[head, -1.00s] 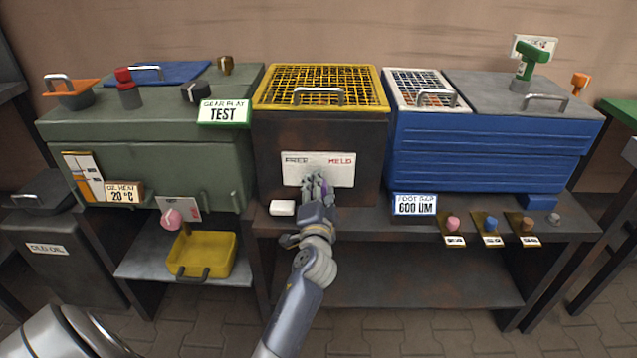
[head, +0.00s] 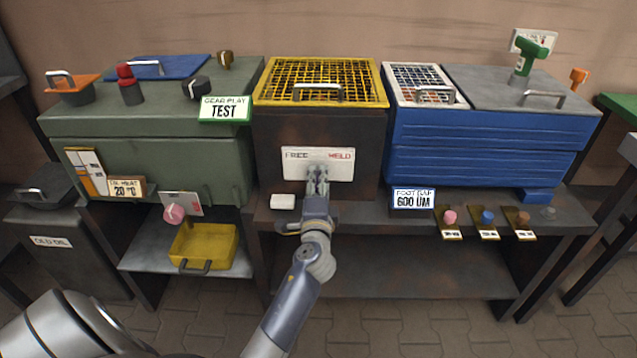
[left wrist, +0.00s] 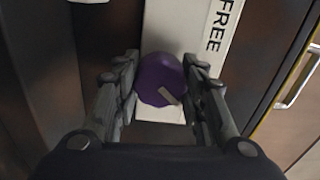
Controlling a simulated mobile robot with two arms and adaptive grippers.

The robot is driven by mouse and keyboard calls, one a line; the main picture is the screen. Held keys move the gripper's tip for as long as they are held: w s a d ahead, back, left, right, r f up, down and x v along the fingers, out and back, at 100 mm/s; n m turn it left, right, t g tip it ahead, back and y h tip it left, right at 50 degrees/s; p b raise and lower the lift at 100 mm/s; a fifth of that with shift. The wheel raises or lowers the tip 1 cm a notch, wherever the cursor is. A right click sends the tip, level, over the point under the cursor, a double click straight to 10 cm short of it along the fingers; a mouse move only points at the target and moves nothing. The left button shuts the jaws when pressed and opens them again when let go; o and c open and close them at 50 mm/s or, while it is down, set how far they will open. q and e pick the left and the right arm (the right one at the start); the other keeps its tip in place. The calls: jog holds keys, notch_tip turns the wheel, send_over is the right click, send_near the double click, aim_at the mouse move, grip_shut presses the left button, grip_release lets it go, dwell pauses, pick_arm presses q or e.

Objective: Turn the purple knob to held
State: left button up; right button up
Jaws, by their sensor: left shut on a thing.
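The purple knob (left wrist: 160,80) shows in the left wrist view, in front of a white plate (head: 318,164). A pale pointer mark on the knob points to the lower right of that view. The plate carries FREE at its left and HELD at its right in the head view, on the front of the dark box with the yellow mesh top. My left gripper (head: 318,175) is at the plate's lower middle, its fingers (left wrist: 160,95) shut on either side of the knob. In the head view the gripper hides the knob. My right gripper is not in view.
A white block (head: 283,201) lies on the shelf edge left of the gripper. A pink knob (head: 174,213) and a yellow tray (head: 203,246) are further left.

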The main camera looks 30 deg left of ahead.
pick_arm(q)
jog(key=shift+r, duration=0.15)
jog(key=o, duration=1.1)
jog(key=v, duration=0.7)
jog(key=shift+s+d, duration=0.1)
jog(key=shift+s, duration=0.1)
